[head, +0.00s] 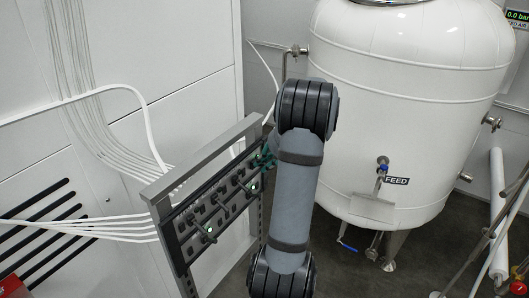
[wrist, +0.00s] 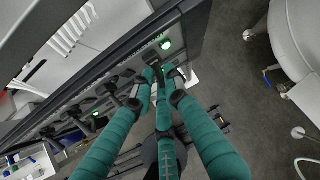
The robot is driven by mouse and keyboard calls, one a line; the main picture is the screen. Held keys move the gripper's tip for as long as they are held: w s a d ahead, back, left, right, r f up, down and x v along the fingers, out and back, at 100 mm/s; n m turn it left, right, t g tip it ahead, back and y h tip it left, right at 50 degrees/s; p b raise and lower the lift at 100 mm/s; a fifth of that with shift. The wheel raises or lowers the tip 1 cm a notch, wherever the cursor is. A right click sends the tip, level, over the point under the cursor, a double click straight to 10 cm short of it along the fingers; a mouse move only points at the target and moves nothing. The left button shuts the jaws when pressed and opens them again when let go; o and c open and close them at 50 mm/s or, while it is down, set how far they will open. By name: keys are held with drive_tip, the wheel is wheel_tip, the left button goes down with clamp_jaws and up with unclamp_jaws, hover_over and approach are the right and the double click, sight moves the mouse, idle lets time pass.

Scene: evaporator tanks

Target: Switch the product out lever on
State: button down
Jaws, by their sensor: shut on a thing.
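My gripper (wrist: 160,72) has teal fingers, and their tips are close together at the dark valve panel. They are shut on a dark lever (wrist: 158,80) near the panel's end, next to a lit green lamp (wrist: 166,44). The fingers hide most of this lever. A small label beside it is too small to read, so I cannot confirm it is the product out lever. In the head view only a bit of teal gripper (head: 268,155) shows at the panel's far right end, behind my arm.
The panel (head: 188,247) on its grey frame (head: 165,184) carries several other levers and another green lamp (head: 209,230). White hoses (head: 85,229) run to it from the left. A large white tank (head: 400,100) with a FEED label stands to the right, with grey floor between.

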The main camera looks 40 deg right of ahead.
drive_tip(key=shift+s+d+f+g, duration=0.1)
drive_tip(key=shift+s+d+g, duration=0.1)
drive_tip(key=shift+g, duration=0.1)
drive_tip(key=c, duration=1.8)
unclamp_jaws()
drive_tip(key=shift+d, duration=0.15)
drive_tip(key=shift+w, duration=0.1)
drive_tip(key=v, duration=1.2)
